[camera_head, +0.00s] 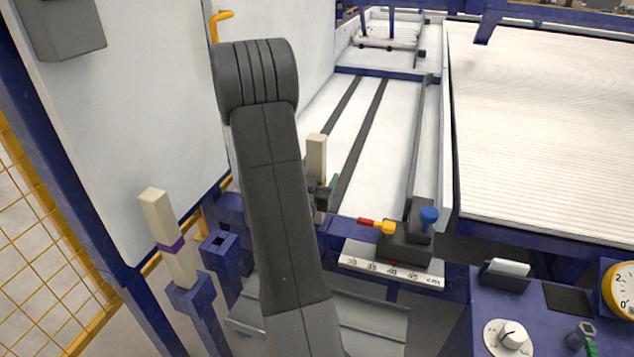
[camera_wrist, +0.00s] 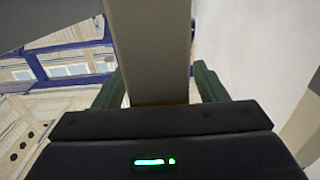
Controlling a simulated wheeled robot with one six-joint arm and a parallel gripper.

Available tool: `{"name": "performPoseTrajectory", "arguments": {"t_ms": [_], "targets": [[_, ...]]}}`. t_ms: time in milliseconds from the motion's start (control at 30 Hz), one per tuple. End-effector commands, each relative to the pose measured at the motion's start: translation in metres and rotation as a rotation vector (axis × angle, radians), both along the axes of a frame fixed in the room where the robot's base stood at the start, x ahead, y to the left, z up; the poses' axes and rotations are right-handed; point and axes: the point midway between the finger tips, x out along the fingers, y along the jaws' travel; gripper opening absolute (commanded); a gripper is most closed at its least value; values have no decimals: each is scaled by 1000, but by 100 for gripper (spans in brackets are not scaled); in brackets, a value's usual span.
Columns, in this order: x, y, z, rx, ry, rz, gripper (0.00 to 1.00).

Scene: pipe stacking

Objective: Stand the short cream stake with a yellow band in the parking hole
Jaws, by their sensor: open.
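A plain cream stake (camera_head: 316,148) stands upright behind my arm in the head view. My arm and gripper hide its lower part, and I see no yellow band there. My gripper (camera_head: 325,188) is beside it, with a green finger showing. In the wrist view the stake (camera_wrist: 150,45) fills the middle, between the two green fingers of my open gripper (camera_wrist: 158,88). A square blue socket (camera_head: 221,241) at the left has an open, empty top. I cannot tell whether it is the parking hole.
A cream stake with a purple band (camera_head: 172,243) stands in a blue holder (camera_head: 190,297) left of the empty socket. A scale bar (camera_head: 390,264) with a red-yellow lever (camera_head: 377,225) and blue knob (camera_head: 429,215) lies to the right. A white wall panel (camera_head: 150,110) rises at left.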

Motion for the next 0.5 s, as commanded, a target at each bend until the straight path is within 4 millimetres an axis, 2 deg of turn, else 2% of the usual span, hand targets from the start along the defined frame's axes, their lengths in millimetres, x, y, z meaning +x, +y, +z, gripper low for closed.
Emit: {"name": "performPoseTrajectory", "arguments": {"t_ms": [67,100,367,400,500], "targets": [[0,0,0,0,0,0,65],[0,0,0,0,0,0,62],[0,0,0,0,0,0,10],[0,0,0,0,0,0,7],[0,0,2,0,-1,0,7]]}}
